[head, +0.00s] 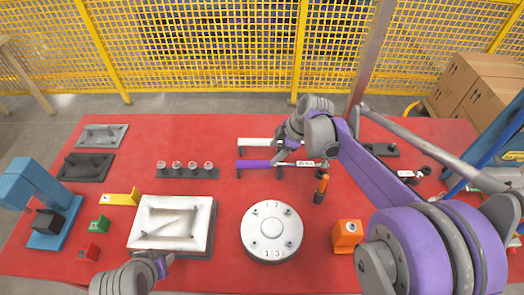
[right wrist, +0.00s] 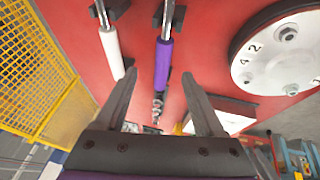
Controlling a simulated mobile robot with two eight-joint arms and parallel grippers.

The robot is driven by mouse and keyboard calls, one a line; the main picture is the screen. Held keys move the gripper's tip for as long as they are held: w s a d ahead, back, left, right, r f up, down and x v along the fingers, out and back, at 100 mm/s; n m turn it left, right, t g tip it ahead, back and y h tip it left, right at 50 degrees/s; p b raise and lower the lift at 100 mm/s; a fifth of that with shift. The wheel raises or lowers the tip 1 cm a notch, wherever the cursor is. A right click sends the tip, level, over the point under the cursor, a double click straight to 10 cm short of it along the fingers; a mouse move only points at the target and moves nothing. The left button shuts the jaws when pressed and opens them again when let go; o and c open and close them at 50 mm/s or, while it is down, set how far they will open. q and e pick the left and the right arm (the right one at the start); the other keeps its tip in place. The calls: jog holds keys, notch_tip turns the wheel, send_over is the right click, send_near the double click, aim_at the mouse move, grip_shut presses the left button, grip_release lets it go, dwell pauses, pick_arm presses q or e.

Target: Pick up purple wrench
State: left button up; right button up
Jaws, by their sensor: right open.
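The purple wrench (head: 254,164) lies across small black holders on the red table, with its purple handle to the left and its metal shaft partly behind my right gripper (head: 281,151). In the right wrist view, its purple handle (right wrist: 162,66) shows between the two spread fingers of my right gripper (right wrist: 160,71). The fingers are open and do not visibly grip it; the height gap is hard to tell. A white-handled wrench (head: 256,141) lies parallel behind it and also shows in the right wrist view (right wrist: 111,47). My left gripper (head: 162,264) is low at the front left; its jaws are unclear.
A round white numbered plate (head: 271,230) and an orange-handled tool (head: 321,188) are in front of the wrenches. A row of small grey-topped pieces (head: 186,171) is to the left. A white tray-like part (head: 143,222) is front left. A yellow fence (head: 210,45) stands behind the table.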

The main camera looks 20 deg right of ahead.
aim_at(264, 163)
jog(key=x, duration=0.4)
jog(key=shift+s+f, duration=0.25)
jog(key=shift+s, duration=0.05)
jog(key=shift+w+a+f, duration=0.25)
jog(key=shift+w+f, duration=0.05)
jog(key=shift+f, duration=0.25)
jog(key=x, duration=0.4)
jog(key=shift+w+a+f, duration=0.1)
jog(key=shift+a+f, duration=0.2)
grip_shut()
